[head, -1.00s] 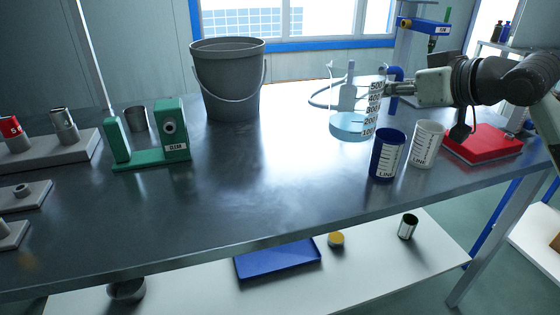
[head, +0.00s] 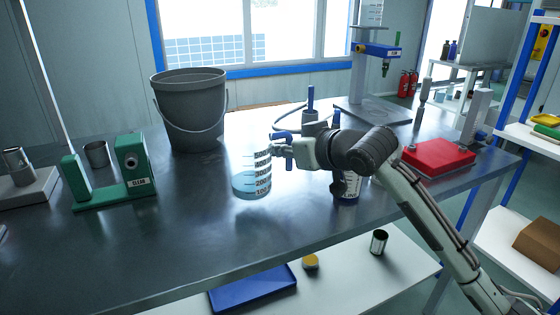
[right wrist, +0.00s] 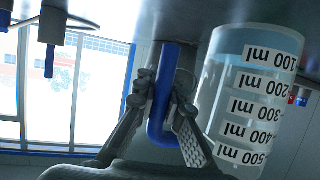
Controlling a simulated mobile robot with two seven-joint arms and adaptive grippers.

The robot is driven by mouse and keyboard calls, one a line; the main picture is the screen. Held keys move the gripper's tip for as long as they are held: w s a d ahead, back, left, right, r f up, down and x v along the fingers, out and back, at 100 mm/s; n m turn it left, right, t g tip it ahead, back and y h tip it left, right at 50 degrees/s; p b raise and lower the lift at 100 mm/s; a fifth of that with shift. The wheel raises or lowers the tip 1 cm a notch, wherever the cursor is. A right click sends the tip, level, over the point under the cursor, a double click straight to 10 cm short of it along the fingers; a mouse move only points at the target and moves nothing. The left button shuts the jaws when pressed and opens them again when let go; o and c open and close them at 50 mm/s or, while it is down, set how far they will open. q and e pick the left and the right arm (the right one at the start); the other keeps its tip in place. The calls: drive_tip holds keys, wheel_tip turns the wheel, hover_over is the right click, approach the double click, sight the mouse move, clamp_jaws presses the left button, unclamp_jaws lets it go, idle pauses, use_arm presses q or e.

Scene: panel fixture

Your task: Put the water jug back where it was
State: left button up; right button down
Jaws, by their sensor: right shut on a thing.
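The water jug (head: 251,182) is a clear measuring jug with black ml marks, pale blue water and a blue handle. It is upright over the table to the right of the grey bucket; I cannot tell whether its base touches the tabletop. My right gripper (head: 284,152) reaches it from the right and is shut on the handle. In the right wrist view, which is upside down, the fingers (right wrist: 160,105) close around the blue handle (right wrist: 164,85), and the jug (right wrist: 250,92) stands beside them. My left gripper is not in view.
A grey bucket (head: 190,112) stands behind the jug to the left. A green fixture (head: 132,165) is further left. A red block (head: 438,157) and a stand with a blue arm (head: 378,50) are at the right. A cup (head: 347,197) is partly hidden by my arm. The table's front left is clear.

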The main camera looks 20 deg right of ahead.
wheel_tip(320, 180, down, 3)
drive_tip(key=shift+r, duration=0.15)
drive_tip(key=c, duration=1.6)
unclamp_jaws()
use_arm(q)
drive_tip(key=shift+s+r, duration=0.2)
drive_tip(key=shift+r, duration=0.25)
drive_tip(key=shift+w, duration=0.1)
